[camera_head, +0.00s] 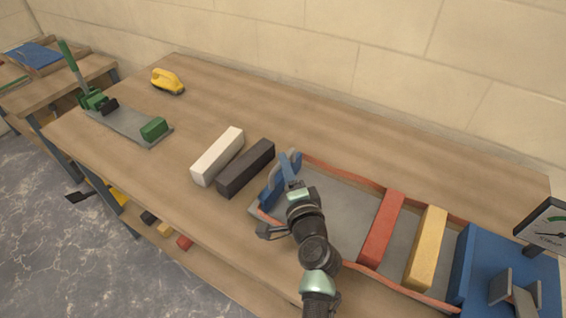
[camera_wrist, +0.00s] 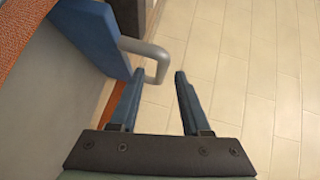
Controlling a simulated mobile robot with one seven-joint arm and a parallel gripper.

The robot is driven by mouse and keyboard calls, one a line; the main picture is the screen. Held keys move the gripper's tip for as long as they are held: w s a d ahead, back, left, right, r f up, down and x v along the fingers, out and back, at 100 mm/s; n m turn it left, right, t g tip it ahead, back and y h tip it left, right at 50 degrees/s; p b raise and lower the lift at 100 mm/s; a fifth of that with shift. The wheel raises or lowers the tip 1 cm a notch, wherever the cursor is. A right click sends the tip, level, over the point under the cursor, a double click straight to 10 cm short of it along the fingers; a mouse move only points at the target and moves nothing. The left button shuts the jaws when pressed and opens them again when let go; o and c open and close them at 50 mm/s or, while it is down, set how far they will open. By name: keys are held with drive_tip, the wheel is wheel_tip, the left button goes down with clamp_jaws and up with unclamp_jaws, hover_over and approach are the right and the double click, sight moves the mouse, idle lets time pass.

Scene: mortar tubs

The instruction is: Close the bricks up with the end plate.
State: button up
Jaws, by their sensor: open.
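The blue end plate (camera_head: 270,197) stands upright at the left end of a grey bed. It also shows at upper left in the wrist view (camera_wrist: 96,32), with a grey bent handle (camera_wrist: 150,50) on its side. My gripper (camera_wrist: 160,74) is open and empty. The handle's bent end appears between the fingertips; whether it touches them I cannot tell. In the head view my wrist partly covers the plate. A red brick (camera_head: 382,228) and a yellow brick (camera_head: 426,248) lie across the bed, apart from each other and far from the plate.
A blue fixed block (camera_head: 505,270) closes the bed's right end, near a dial gauge (camera_head: 545,226). Orange-red straps (camera_head: 345,178) run along the bed. A white brick (camera_head: 217,157) and a dark brick (camera_head: 246,168) lie left of the plate. A green-handled tool (camera_head: 95,100) stands farther left.

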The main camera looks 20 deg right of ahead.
drive_tip(key=shift+w+d+f, duration=0.1)
drive_tip(key=shift+w, duration=0.7)
drive_tip(key=shift+w+d+f, duration=0.1)
drive_tip(key=shift+w, duration=0.65)
drive_tip(key=shift+c, duration=0.3)
clamp_jaws()
